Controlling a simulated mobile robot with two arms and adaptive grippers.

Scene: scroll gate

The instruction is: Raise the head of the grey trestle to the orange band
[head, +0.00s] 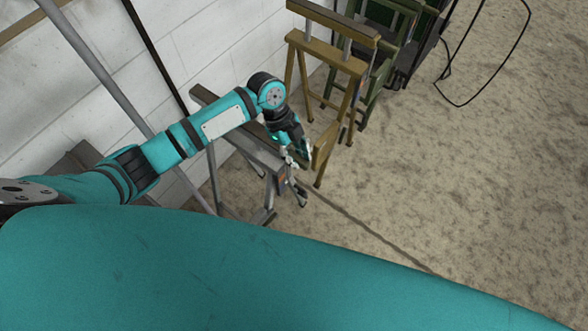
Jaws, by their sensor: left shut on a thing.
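The grey trestle (262,153) stands by the white wall, left of centre. Its long head beam runs from the upper left down toward my left gripper, and my left arm covers part of it. My left gripper (297,154) points down at that near end and is shut on a part of the grey trestle there. The fingertips are small, so the exact grip is unclear. My right gripper is not in view.
A brown-yellow trestle (329,53) stands just behind and right of the grey one, close to my left gripper. A green trestle (384,62) stands beyond it. A black cable (464,104) lies at the upper right. The sandy floor at right is mostly clear.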

